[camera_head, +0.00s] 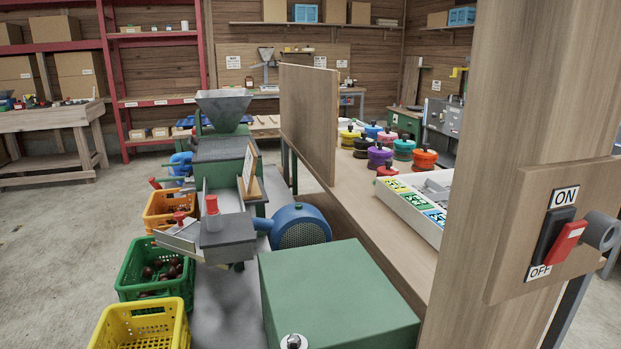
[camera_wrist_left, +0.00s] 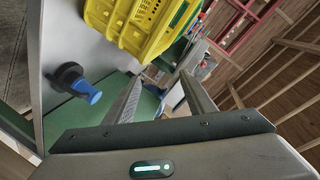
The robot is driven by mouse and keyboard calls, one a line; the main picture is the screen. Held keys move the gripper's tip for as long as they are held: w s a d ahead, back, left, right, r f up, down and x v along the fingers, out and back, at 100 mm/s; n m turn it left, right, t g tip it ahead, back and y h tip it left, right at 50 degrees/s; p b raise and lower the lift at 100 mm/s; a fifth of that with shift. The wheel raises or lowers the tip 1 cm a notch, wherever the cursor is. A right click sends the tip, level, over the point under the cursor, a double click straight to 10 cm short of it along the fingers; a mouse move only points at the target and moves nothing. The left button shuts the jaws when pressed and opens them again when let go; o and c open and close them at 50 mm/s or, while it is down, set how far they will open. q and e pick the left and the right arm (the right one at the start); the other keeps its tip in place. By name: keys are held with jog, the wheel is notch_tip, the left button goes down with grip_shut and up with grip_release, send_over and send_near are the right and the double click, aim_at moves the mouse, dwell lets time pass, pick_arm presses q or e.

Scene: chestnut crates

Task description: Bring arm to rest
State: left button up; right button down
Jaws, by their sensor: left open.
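My left gripper (camera_wrist_left: 160,78) shows in the left wrist view, with its two fingers apart and no object visibly held between them. A yellow crate (camera_wrist_left: 150,15) lies beyond the fingertips, apart from them as far as I can see. A blue and black knob-like part (camera_wrist_left: 80,84) is to the left of the fingers, and a green surface (camera_wrist_left: 150,106) shows behind them. Neither gripper is visible in the head view, and my right gripper is in neither view.
A wooden post (camera_head: 510,130) with an ON/OFF switch (camera_head: 568,243) stands close at right. The sorting machine (camera_head: 225,150) and green box (camera_head: 335,290) are in the middle. Orange, green (camera_head: 125,275) and yellow crates stand at left. A workbench (camera_head: 355,200) holds coloured pots.

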pick_arm(q)
jog(key=s+d+f+n+g+h, duration=0.1)
jog(key=s+d+f+n+g, duration=0.2)
jog(key=s+f+g, duration=0.55)
jog(key=s+d+f+n+g+h, duration=0.1)
jog(key=s+d+f+n+g, duration=0.25)
jog(key=s+f, duration=0.95)
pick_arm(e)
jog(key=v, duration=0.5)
pick_arm(q)
notch_tip(320, 180, down, 9)
jog(key=w+d+t+p, duration=0.1)
jog(key=w+d+p, duration=0.15)
jog(key=p, duration=0.35)
notch_tip(320, 180, down, 11)
jog(key=s+t+h+p, duration=0.1)
jog(key=s+p, duration=0.1)
jog(key=p, duration=0.3)
jog(key=shift+s+d+m, duration=0.35)
jog(key=shift+d, duration=0.1)
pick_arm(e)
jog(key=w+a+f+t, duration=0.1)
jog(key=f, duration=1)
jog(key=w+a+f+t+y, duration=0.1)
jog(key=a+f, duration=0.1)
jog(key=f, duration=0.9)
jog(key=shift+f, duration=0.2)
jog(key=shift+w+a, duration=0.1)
